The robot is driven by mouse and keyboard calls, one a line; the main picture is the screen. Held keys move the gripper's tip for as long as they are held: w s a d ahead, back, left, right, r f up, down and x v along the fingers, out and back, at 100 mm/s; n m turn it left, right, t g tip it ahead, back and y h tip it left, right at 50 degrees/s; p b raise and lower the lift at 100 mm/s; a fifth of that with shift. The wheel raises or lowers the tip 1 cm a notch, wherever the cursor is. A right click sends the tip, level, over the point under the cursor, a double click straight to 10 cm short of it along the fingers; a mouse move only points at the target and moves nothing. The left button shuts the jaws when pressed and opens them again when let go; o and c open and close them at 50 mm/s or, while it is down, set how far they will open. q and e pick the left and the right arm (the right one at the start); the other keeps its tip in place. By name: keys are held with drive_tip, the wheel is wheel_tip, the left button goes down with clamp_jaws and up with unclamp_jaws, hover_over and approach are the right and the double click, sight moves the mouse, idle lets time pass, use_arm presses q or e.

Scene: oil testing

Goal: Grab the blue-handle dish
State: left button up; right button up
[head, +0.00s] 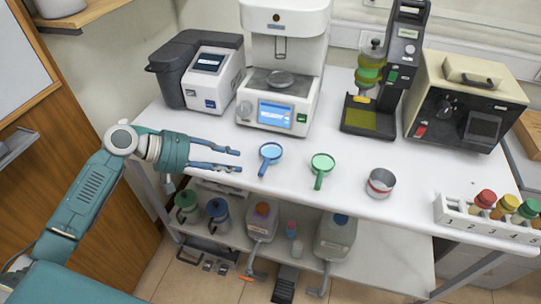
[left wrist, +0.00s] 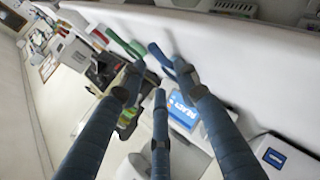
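The blue-handle dish (head: 270,152) is a small round blue dish lying on the white table, its short handle pointing toward the front edge. My left gripper (head: 240,160) reaches in from the left over the table. Its fingers are spread, with nothing between them, and the tips end just left of the dish, apart from it. In the left wrist view, the spread fingers (left wrist: 160,78) point toward a blue handle (left wrist: 157,53) just beyond them; the fingers partly hide what lies behind. My right gripper does not show.
A green-handle dish (head: 322,163) lies right of the blue one, then a metal cup (head: 380,183). A white machine with a blue screen (head: 276,114) stands behind. A numbered rack (head: 453,213) of colour-capped bottles is at the right. The lower shelf holds jugs and bottles.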

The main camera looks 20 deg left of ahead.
sight(264, 164)
use_arm(q)
drive_tip(key=x, duration=0.1)
drive_tip(key=p+x, duration=0.1)
drive_tip(key=x, duration=0.2)
drive_tip(key=shift+w+d+r, duration=0.15)
drive_tip(key=shift+w+r, duration=0.15)
drive_tip(key=shift+w, duration=0.1)
drive_tip(key=shift+w+d+f, duration=0.15)
drive_tip(key=shift+d+f, duration=0.05)
drive_tip(key=shift+f, duration=0.05)
drive_tip(key=shift+w+d+f+p, duration=0.15)
drive_tip(key=shift+d+p, duration=0.1)
drive_tip(key=shift+p, duration=0.15)
drive_tip(key=p+x, duration=0.2)
drive_tip(key=x, duration=0.2)
drive_tip(key=shift+w+d, duration=0.1)
drive_tip(key=shift+w, duration=0.2)
drive_tip(key=shift+w+d+f, duration=0.1)
drive_tip(key=shift+d+f, duration=0.05)
clamp_jaws()
